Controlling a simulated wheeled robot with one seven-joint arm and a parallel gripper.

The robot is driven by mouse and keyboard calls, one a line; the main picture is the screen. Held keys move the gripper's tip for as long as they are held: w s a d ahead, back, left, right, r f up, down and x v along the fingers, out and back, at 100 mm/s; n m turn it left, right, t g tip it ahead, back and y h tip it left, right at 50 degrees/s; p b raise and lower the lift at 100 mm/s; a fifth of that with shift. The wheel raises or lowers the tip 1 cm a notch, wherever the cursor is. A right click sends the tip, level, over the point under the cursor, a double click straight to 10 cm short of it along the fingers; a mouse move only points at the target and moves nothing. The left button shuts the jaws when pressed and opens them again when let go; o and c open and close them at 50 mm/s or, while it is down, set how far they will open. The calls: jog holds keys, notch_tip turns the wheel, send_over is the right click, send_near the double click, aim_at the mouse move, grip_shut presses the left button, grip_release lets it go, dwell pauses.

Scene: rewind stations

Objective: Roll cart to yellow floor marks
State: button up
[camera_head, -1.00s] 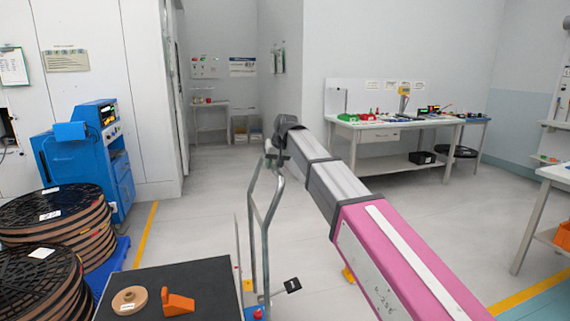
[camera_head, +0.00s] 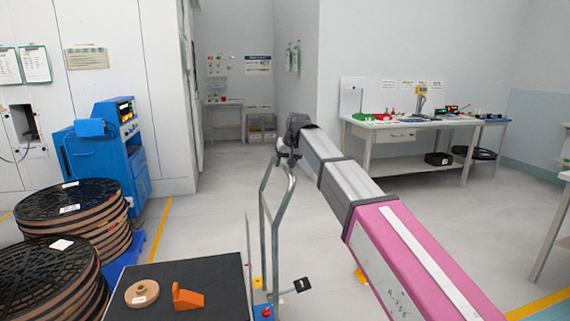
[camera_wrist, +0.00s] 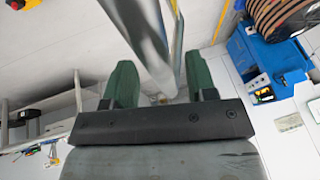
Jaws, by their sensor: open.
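The cart shows low in the head view as a dark flat top (camera_head: 215,278) with a tall grey metal handle (camera_head: 264,225) at its right side. A tan ring and an orange block lie on the top. My gripper (camera_head: 288,150) is at the upper end of the handle. In the wrist view its two green fingers (camera_wrist: 160,85) stand apart on either side of the handle's grey tube (camera_wrist: 150,40), open around it; contact cannot be told.
Stacked black-topped reels (camera_head: 70,205) on a blue base stand close to the cart's left. A blue machine (camera_head: 110,150) is behind them. A white workbench (camera_head: 405,125) stands at the back right. The floor ahead (camera_head: 225,205) is clear.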

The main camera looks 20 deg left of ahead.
jog(key=v, duration=1)
jog(key=shift+r, duration=0.3)
jog(key=shift+s+d+f, duration=0.1)
jog(key=shift+d, duration=0.05)
